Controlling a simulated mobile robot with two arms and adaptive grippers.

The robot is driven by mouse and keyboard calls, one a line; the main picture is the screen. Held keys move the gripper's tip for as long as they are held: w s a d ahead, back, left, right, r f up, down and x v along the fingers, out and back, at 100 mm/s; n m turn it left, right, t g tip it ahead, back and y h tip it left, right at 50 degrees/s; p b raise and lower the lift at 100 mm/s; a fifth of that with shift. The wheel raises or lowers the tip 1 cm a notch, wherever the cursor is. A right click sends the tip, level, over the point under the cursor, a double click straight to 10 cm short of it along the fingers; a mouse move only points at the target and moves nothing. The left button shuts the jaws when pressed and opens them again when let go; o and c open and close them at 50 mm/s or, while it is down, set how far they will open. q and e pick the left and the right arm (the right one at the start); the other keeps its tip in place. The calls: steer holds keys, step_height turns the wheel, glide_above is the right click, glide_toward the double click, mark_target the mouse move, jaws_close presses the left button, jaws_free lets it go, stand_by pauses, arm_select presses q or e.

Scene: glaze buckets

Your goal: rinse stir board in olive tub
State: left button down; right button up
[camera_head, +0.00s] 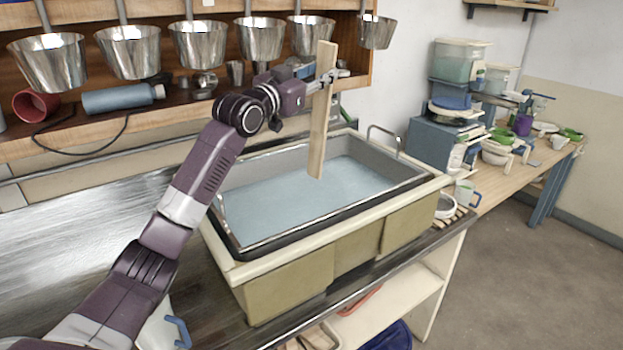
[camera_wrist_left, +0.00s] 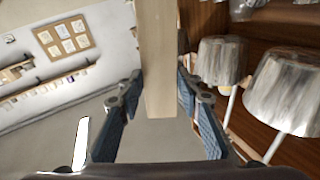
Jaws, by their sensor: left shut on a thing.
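The stir board (camera_head: 318,135) is a long, pale wooden plank, held upright over the olive tub (camera_head: 290,290). My left gripper (camera_head: 320,84) is shut on the board in its upper part, with the top end sticking up above the fingers. In the left wrist view the board (camera_wrist_left: 157,60) runs between the two blue-padded fingers. The tub is a rectangular olive basin with a dark inner rim and blue-grey water (camera_head: 290,200). The board's lower end meets the water's area in the picture; I cannot tell whether it is dipped or just above. My right gripper is out of view.
Several metal buckets (camera_head: 260,40) hang along the wooden shelf behind the tub. A blue-grey cylinder (camera_head: 120,97) and a red pot (camera_head: 36,105) lie on the shelf. A metal handle (camera_head: 385,132) rises at the tub's far right. A mug (camera_head: 466,194) stands right of the tub.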

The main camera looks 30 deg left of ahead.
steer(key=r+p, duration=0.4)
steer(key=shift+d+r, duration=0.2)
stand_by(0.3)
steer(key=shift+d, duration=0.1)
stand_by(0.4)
